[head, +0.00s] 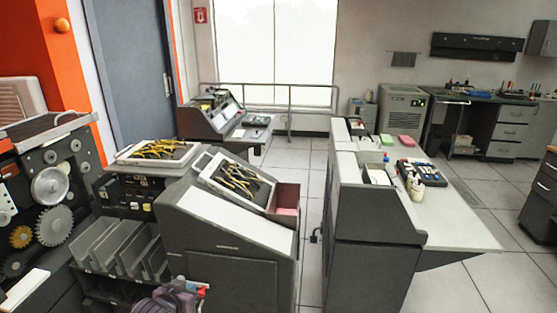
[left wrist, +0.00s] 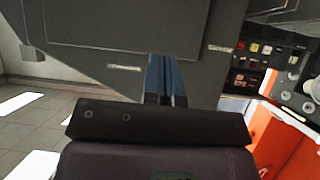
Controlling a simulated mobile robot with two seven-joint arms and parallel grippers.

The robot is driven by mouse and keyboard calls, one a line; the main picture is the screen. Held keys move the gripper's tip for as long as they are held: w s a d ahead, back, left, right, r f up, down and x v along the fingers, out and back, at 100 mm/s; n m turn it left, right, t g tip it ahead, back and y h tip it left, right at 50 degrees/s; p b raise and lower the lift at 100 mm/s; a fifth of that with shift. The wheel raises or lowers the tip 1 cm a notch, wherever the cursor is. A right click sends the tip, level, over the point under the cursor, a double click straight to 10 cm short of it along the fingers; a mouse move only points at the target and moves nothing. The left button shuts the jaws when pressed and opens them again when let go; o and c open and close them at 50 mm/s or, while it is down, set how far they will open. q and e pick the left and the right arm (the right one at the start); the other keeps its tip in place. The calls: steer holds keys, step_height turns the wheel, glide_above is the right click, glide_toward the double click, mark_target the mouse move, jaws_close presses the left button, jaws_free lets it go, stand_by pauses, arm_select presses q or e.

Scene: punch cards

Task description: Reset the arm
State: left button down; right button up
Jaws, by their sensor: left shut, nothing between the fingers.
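My left arm and gripper (head: 195,287) show at the bottom edge of the head view, left of the middle, low in front of the dark grey card machine (head: 220,232). In the left wrist view the two blue fingers (left wrist: 166,75) are together with nothing between them. They point at the dark grey panel of a machine (left wrist: 130,30). I cannot tell whether the fingertips touch the panel. My right gripper is in neither view.
A rack of upright grey dividers (head: 118,250) stands left of the gripper, with a gear-covered machine (head: 45,195) beyond. Trays of yellow-handled tools (head: 237,182) lie on the machines. A white-topped desk (head: 455,225) stands right. Tiled floor (head: 312,215) shows between the machine and desk.

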arm_select(q)
steer(key=s+f+y+b, duration=0.1)
steer(key=s+f, duration=0.3)
steer(key=s, duration=0.8)
steer(key=s+a+f+b, duration=0.1)
steer(key=s+f, duration=0.3)
steer(key=s, duration=0.9)
steer(key=shift+s+f+n+y+b, duration=0.3)
steer(key=shift+f+n+y+b, duration=0.05)
steer(key=shift+f+n+y, duration=0.05)
